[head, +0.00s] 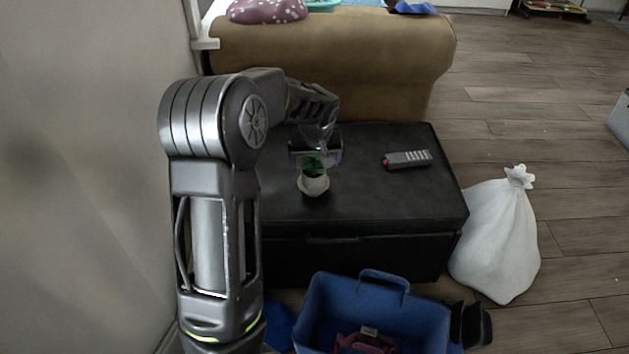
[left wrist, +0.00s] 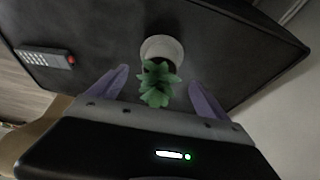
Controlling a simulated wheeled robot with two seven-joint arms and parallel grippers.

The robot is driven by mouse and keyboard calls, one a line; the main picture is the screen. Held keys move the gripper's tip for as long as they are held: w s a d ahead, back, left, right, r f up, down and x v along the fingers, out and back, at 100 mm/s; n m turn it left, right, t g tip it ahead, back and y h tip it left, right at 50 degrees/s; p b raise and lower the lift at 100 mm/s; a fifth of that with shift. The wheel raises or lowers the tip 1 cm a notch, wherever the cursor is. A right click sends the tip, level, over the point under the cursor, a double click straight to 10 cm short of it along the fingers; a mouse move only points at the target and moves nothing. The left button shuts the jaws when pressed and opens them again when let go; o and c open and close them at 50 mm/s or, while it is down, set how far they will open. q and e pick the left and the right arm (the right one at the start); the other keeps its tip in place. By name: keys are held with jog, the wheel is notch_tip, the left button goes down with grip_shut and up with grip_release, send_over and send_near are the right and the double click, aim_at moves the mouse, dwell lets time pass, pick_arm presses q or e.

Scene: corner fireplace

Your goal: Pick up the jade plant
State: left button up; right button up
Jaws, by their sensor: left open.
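The jade plant (head: 314,181) is a small green plant in a white pot, standing upright on the black cabinet (head: 400,197). My left gripper (head: 316,158) is right above and behind it in the head view. In the left wrist view the plant's green leaves (left wrist: 157,84) and its white pot (left wrist: 162,48) show between the two purple fingers of my left gripper (left wrist: 157,88). The fingers are spread with a gap on either side of the leaves. I cannot tell whether the fingers are low enough to be level with the pot.
A grey remote (head: 408,159) lies on the cabinet right of the plant. A tan sofa (head: 340,55) stands behind. A blue bin (head: 375,309) is in front of the cabinet, and a white bag (head: 496,236) stands at its right. A wall (head: 90,170) is at left.

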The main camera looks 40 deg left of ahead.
aim_at(313, 173)
pick_arm(q)
jog(key=shift+b+x, duration=0.4)
jog(key=shift+x, duration=0.95)
jog(key=b+x, duration=0.1)
jog(key=x, duration=0.1)
jog(key=b+x, duration=0.1)
jog(key=x, duration=0.1)
jog(key=shift+s+f, duration=0.1)
jog(key=shift+f, duration=0.5)
jog(key=shift+c, duration=0.5)
jog(key=c, duration=1.6)
jog(key=shift+r, duration=0.15)
notch_tip(313, 173, up, 10)
jog(key=p, duration=0.3)
